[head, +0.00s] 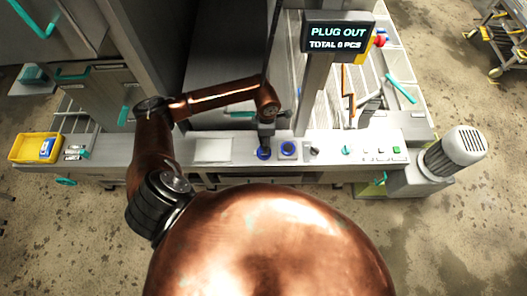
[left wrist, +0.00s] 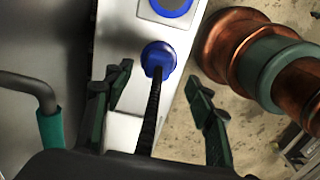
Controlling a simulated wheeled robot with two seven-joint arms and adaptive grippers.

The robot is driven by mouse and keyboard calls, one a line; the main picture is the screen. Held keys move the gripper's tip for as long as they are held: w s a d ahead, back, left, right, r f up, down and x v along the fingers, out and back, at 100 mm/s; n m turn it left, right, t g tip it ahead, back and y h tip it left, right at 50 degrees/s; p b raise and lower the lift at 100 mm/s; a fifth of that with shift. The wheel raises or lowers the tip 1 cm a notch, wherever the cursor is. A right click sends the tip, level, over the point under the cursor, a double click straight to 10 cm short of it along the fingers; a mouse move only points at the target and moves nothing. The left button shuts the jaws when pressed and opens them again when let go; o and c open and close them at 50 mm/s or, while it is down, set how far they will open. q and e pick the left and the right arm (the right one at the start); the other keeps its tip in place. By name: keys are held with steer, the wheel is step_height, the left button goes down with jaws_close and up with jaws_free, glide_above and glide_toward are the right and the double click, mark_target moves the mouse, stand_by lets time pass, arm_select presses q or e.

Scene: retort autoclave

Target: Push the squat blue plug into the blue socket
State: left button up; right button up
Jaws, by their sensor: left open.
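The squat blue plug (head: 263,154) is at the front control panel, just left of the blue socket (head: 288,148). In the left wrist view the plug (left wrist: 158,60) has a black cable running back from it between my fingers, and part of the socket's blue ring (left wrist: 172,6) shows at the top edge. My left gripper (left wrist: 157,97) is open, with one finger on each side of the cable, short of the plug. In the head view this gripper (head: 266,132) is over the plug and partly hides it. My right gripper is not in view.
The grey panel (head: 213,150) carries several knobs and buttons right of the socket. A display (head: 338,36) reads "PLUG OUT" and "TOTAL 0 PCS". A yellow bin (head: 18,153) stands at the far left, and a motor (head: 456,150) at the right end.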

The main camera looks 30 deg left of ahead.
arm_select(q)
steer(key=shift+f, duration=1.3)
steer(key=f, duration=0.1)
steer(key=f+p, duration=0.2)
steer(key=f, duration=0.1)
steer(key=shift+s+a, duration=0.3)
steer(key=shift+a, duration=0.05)
steer(key=shift+f, duration=0.6)
steer(key=c, duration=1.2)
